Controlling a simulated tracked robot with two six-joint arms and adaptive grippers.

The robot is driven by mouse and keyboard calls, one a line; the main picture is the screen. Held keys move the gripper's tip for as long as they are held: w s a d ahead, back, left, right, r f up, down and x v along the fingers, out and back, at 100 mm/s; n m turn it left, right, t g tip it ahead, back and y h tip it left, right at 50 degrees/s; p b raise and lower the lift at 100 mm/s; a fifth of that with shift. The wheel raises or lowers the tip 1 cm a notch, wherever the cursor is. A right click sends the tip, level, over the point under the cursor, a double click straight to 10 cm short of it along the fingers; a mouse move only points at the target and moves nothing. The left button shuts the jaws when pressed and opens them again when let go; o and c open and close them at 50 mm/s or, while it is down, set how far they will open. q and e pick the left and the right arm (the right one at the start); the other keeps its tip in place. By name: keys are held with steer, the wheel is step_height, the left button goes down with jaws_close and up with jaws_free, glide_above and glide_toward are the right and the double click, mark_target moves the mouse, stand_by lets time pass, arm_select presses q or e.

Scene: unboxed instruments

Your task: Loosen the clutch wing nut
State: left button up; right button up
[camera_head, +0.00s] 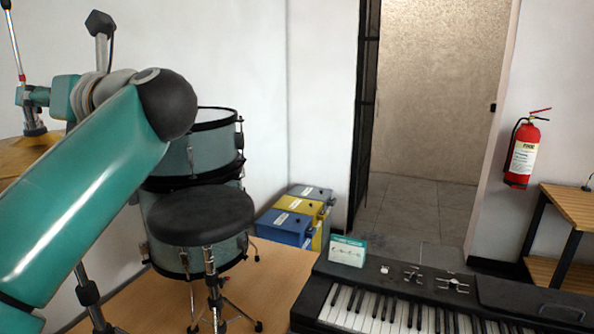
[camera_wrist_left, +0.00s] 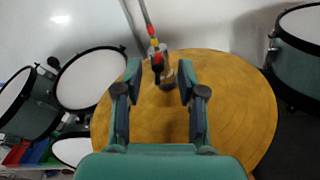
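A golden hi-hat cymbal (camera_wrist_left: 235,115) fills the middle of the left wrist view, with a thin rod (camera_wrist_left: 148,20) rising from it. On the rod sits the clutch (camera_wrist_left: 166,76), a metal piece with small red, yellow and dark parts. The wing nut is too small to pick out surely. My left gripper (camera_wrist_left: 160,68) is open, its two fingers on either side of the clutch in this view; I cannot tell whether they touch it. In the head view the left gripper (camera_head: 24,96) is beside the rod (camera_head: 14,45), above the cymbal (camera_head: 25,153). My right gripper is not in view.
Drums (camera_head: 200,150) and a black stool (camera_head: 200,215) stand right of my arm. A keyboard (camera_head: 400,295) is at front right, with battery-like boxes (camera_head: 285,228) behind. A fire extinguisher (camera_head: 523,155) hangs on the wall. More drums (camera_wrist_left: 92,78) flank the cymbal.

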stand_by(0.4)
arm_select(q)
steer(key=shift+b+v, duration=0.45)
steer(key=shift+v, duration=2.6)
